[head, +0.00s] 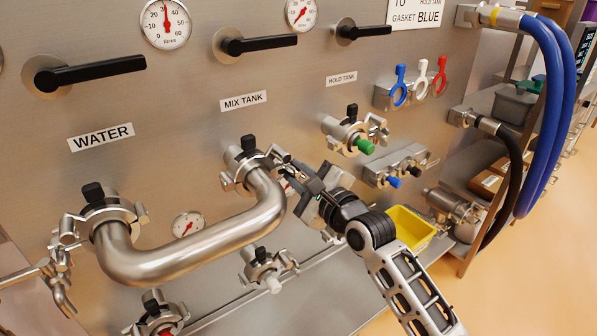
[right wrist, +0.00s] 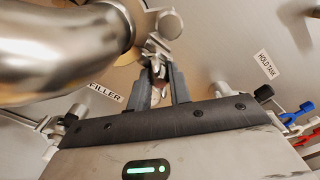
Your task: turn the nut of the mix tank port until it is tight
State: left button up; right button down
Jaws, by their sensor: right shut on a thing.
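The mix tank port (head: 240,178) is on the steel panel below the MIX TANK label (head: 243,101). A clamp with a black knob on top surrounds it, joined to one end of the bent steel pipe (head: 215,238). My right gripper (head: 291,172) is at the right side of this clamp. In the right wrist view its two fingers (right wrist: 162,88) are shut on the clamp's nut (right wrist: 157,92), which is largely hidden between them. The pipe's bend (right wrist: 65,45) is close on the left there.
The pipe's other end meets the water port (head: 105,210). The hold tank port (head: 350,135) with a green plug is to the right. A yellow bin (head: 410,228) stands behind my right arm. Blue hoses (head: 553,110) hang at the far right.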

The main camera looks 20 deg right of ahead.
jog(key=shift+r+m+p, duration=0.4)
jog(key=shift+m+p, duration=0.6)
jog(key=shift+m, duration=0.1)
jog(key=shift+f+m, duration=0.25)
jog(key=shift+m, duration=0.95)
jog(key=m, duration=0.3)
